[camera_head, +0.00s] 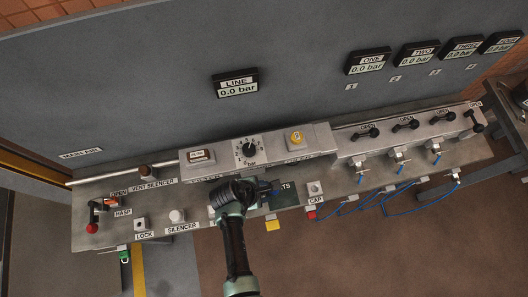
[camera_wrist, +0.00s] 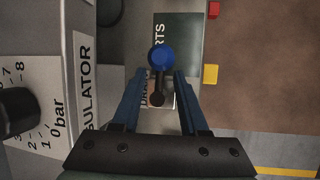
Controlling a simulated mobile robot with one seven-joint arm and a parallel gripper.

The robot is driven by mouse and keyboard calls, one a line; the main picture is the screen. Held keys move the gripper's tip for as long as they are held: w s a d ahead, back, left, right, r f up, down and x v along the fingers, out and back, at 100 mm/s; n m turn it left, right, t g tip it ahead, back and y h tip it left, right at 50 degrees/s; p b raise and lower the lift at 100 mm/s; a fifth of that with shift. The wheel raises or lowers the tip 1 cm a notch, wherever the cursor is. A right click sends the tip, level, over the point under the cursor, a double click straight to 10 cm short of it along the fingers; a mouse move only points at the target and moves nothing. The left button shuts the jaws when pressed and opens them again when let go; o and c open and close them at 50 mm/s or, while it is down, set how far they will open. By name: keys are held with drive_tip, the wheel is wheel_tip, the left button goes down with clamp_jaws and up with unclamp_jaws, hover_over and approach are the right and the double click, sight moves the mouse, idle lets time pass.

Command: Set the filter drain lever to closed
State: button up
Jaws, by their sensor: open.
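In the wrist view the filter drain lever (camera_wrist: 157,90) has a dark shaft and a round blue knob (camera_wrist: 161,58). A partly covered label reading "DRAIN" lies beside it. My gripper (camera_wrist: 164,76) is open, with one blue finger on each side of the lever. I cannot tell whether a finger touches it. In the head view my gripper (camera_head: 268,192) is over the middle of the bench front, and it hides most of the lever there.
A regulator panel (camera_head: 312,140) with a dial (camera_head: 249,149) stands just behind. A red-knobbed lever (camera_head: 93,215) is far left. Several black-handled valves with blue hoses (camera_head: 400,204) are right.

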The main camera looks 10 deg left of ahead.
clamp_jaws()
drive_tip(key=shift+d+m, duration=0.1)
drive_tip(key=shift+m, duration=0.2)
drive_tip(key=m, duration=0.1)
drive_tip(key=m+g, duration=0.1)
drive_tip(key=m, duration=0.1)
drive_tip(key=shift+s+m+h+b, duration=0.2)
drive_tip(key=shift+m+h+b, duration=0.1)
drive_tip(key=shift+h, duration=0.1)
drive_tip(key=m, duration=0.1)
drive_tip(key=m+g, duration=0.1)
drive_tip(key=m, duration=0.1)
drive_tip(key=m+g+b, duration=0.1)
drive_tip(key=shift+s+a+m+h, duration=0.2)
drive_tip(key=shift+s+m+h, duration=0.1)
drive_tip(key=m, duration=0.1)
drive_tip(key=m+g, duration=0.1)
drive_tip(key=m, duration=0.1)
drive_tip(key=m+g+b, duration=0.1)
drive_tip(key=shift+s+a, duration=0.3)
drive_tip(key=shift+s+a+m+g+y+b, duration=0.15)
drive_tip(key=shift+m+g+y, duration=0.15)
drive_tip(key=shift+m, duration=0.45)
drive_tip(key=shift+a+m+g+y+b, duration=0.1)
drive_tip(key=shift+m+g+y+b, duration=0.15)
drive_tip(key=shift+m, duration=0.55)
drive_tip(key=shift+s+a+m+g+y+b, duration=0.1)
drive_tip(key=shift+m+g+y, duration=0.25)
drive_tip(key=shift+m, duration=0.4)
